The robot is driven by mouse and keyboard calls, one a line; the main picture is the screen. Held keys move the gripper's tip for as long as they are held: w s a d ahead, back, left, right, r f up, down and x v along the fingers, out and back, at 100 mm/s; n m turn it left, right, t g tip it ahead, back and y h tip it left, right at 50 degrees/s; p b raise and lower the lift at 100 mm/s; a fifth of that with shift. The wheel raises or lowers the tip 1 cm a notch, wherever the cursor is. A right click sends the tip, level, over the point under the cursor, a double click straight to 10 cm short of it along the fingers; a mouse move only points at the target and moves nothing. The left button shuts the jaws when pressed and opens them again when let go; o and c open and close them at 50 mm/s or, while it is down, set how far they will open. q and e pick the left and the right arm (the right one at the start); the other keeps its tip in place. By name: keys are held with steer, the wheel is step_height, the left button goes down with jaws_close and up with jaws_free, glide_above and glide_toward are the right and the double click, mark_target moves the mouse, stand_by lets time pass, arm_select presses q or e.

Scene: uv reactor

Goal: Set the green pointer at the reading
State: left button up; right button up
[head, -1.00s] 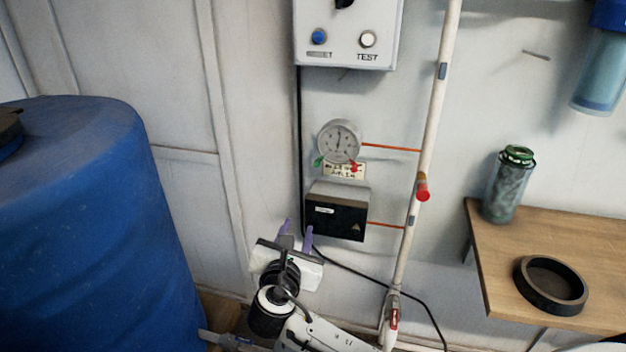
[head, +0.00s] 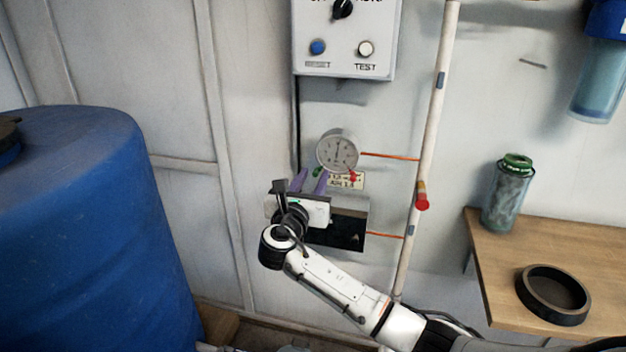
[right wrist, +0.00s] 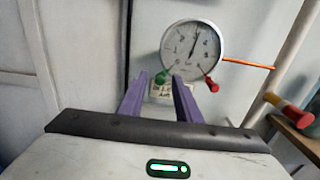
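The round white gauge (head: 338,151) hangs on the wall and also shows in the right wrist view (right wrist: 193,48). The green pointer (right wrist: 162,77) sits at the gauge's lower left rim; in the head view it shows only as a small green spot (head: 318,171). A red pointer (right wrist: 210,83) sits at the lower right rim. My right gripper (head: 310,176) has two purple fingers, apart and empty, just below and left of the gauge. In the right wrist view my right gripper (right wrist: 160,80) has the green pointer between its fingertips in the picture; contact cannot be seen. My left gripper is not in view.
A label (head: 346,181) is below the gauge, and a black-fronted box (head: 345,233) lies below, partly behind my gripper. A white pipe (head: 432,120) with a red-handled valve (head: 422,200) runs at right. A control box (head: 345,40) hangs above. A blue barrel (head: 90,230) stands left.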

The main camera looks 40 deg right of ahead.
jaws_close()
steer(key=shift+w+r+m, duration=0.1)
steer(key=shift+m, duration=0.2)
